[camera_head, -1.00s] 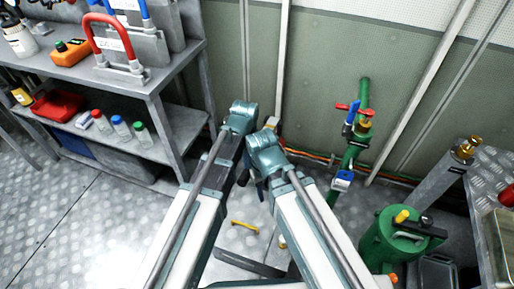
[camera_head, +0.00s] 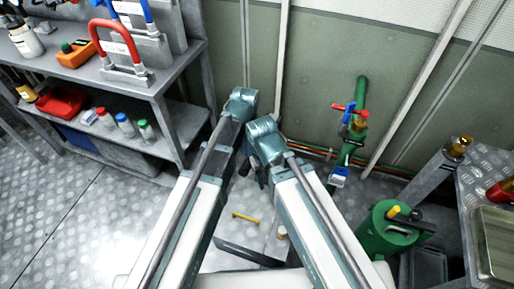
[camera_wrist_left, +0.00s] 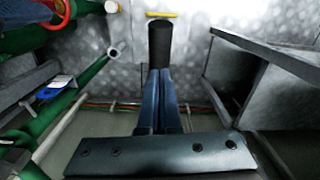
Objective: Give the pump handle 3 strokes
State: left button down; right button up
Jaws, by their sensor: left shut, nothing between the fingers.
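In the left wrist view, the two blue fingers of my left gripper (camera_wrist_left: 158,74) are together with nothing between them. A black cylinder (camera_wrist_left: 160,40), which looks like the pump handle's grip, is right at the fingertips. I cannot tell whether they touch. In the head view my two arms run up the middle and hide most of what is below their ends. A small dark piece (camera_head: 245,166) shows between the arms; I cannot tell whether it is the grip or my left gripper. The pump's body is not clear. My right gripper is hidden.
A yellow bar (camera_head: 245,217) lies low by the floor. A metal shelf (camera_head: 165,95) with bottles stands left. A green pipe (camera_head: 361,95) with valves runs along the wall. A green canister (camera_head: 378,243) and a metal bench (camera_head: 500,165) are at right. Floor at lower left is clear.

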dwell(0.5)
pick_arm(q)
jog(key=shift+s+f+b, duration=0.6)
jog(key=shift+f+b, duration=7.45)
jog(key=r+p, duration=1.1)
jog(key=w+r+p, duration=0.1)
jog(key=r+p, duration=0.4)
jog(key=shift+w+r, duration=0.1)
jog(key=shift+r, duration=0.05)
